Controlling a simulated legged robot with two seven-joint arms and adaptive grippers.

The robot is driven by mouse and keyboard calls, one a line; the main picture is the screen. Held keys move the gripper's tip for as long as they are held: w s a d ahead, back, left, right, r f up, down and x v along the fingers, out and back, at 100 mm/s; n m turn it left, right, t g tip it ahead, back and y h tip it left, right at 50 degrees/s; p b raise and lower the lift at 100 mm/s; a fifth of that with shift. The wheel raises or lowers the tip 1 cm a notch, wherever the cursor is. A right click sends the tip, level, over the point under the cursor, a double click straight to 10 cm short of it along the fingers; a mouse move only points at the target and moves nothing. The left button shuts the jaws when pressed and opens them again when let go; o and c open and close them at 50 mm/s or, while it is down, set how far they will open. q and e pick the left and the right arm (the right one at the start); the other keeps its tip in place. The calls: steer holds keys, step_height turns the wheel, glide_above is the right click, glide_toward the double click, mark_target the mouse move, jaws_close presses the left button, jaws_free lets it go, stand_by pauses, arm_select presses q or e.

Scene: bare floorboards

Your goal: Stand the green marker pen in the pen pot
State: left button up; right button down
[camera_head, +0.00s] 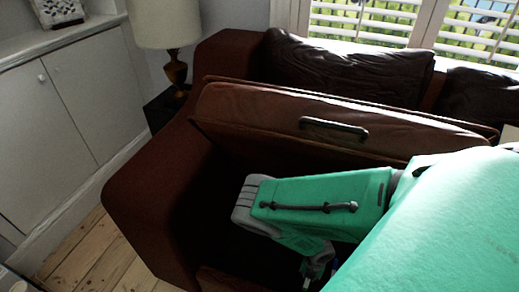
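I see neither a green marker pen nor a pen pot in the head view. My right arm comes in from the right, teal with grey joints, and bends down in front of the sofa. A small part at its lower end, perhaps my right gripper (312,274), shows near the bottom edge, partly hidden by the arm. I cannot make out its fingers or anything between them. My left gripper is not in view.
A brown leather sofa (145,200) fills the middle, under a shuttered window (375,22). A lamp (166,25) stands behind its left arm. A white cupboard (75,100) is at the left.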

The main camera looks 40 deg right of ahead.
steer(key=shift+w, duration=0.25)
steer(key=b, duration=0.8)
glide_above(260, 258)
steer(key=shift+f, duration=0.15)
steer(key=shift+s+f, duration=0.3)
steer(key=shift+f, duration=0.35)
step_height(260, 258, down, 4)
steer(key=b, duration=0.3)
steer(key=shift+w+f, duration=0.1)
steer(key=shift+f, duration=0.15)
steer(key=shift+w+f+b, duration=0.15)
steer(key=shift+f+b, duration=0.2)
steer(key=shift+b, duration=0.05)
steer(key=shift+r, duration=0.1)
